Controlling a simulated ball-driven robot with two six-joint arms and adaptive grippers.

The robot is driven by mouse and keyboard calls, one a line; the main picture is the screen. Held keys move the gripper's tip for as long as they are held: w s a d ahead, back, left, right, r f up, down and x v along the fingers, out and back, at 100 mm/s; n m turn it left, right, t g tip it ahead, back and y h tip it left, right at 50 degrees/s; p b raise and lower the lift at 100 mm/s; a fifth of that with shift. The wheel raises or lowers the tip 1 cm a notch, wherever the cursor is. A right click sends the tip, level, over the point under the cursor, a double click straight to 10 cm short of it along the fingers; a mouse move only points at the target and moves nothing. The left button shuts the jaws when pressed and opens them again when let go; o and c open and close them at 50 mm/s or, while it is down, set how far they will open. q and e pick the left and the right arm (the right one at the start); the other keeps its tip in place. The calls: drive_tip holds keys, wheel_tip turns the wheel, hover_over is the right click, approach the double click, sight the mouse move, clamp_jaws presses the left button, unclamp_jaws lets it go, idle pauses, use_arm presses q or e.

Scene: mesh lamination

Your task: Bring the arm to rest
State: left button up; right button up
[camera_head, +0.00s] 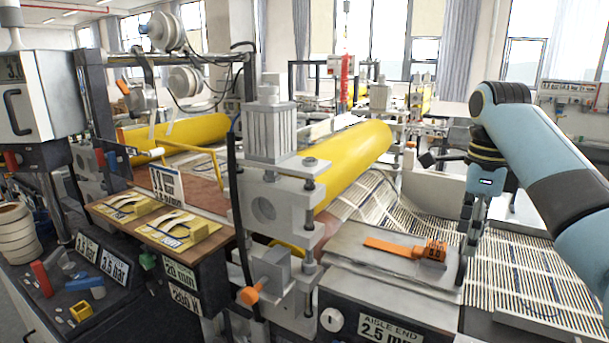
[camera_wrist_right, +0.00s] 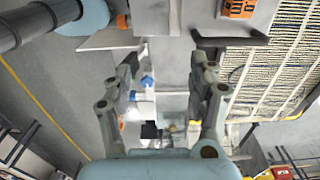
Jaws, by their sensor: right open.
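My right arm comes in from the right in the head view. Its right gripper (camera_head: 468,262) points down beside the right edge of a grey metal plate (camera_head: 350,258). The right wrist view shows the two fingers of this gripper (camera_wrist_right: 167,62) spread apart with nothing held between them. An orange flat-handled piece with a block at its end (camera_head: 395,247) lies on the plate, left of the gripper and apart from it. Its block also shows at the top of the right wrist view (camera_wrist_right: 238,8). My left gripper is not in view.
A yellow roller (camera_head: 350,165) and a press column (camera_head: 270,200) stand left of the plate. Slatted mesh (camera_head: 530,275) spreads behind and right of the gripper. A control desk (camera_head: 110,290) with small coloured parts is at the lower left. Floor (camera_wrist_right: 45,110) shows in the wrist view.

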drive_tip(key=s+f+n+t, duration=0.2)
drive_tip(key=s+f+n, duration=1)
drive_tip(key=s, duration=0.4)
drive_tip(key=s+a+r+n+t+h, duration=0.1)
drive_tip(key=s+r+n+t, duration=0.15)
drive_tip(key=s+n, duration=1.3)
drive_tip(key=s+d+f+m+g+b, duration=0.15)
drive_tip(key=f+b, duration=0.55)
drive_tip(key=f, duration=1.2)
drive_tip(key=s+d+f+m+g+b, duration=0.1)
drive_tip(key=s+f+b, duration=0.35)
drive_tip(key=f, duration=1.45)
use_arm(q)
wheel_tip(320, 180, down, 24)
drive_tip(key=b, duration=1.3)
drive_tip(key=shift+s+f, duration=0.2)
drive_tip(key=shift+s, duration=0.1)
use_arm(e)
drive_tip(key=s+f, duration=0.8)
drive_tip(key=f, duration=0.6)
drive_tip(key=s+f+g, duration=0.1)
drive_tip(key=s+f, duration=0.8)
drive_tip(key=f, duration=0.5)
drive_tip(key=shift+s+d+f+m, duration=0.15)
drive_tip(key=shift+d+f+m, duration=0.05)
drive_tip(key=shift+d+m, duration=0.1)
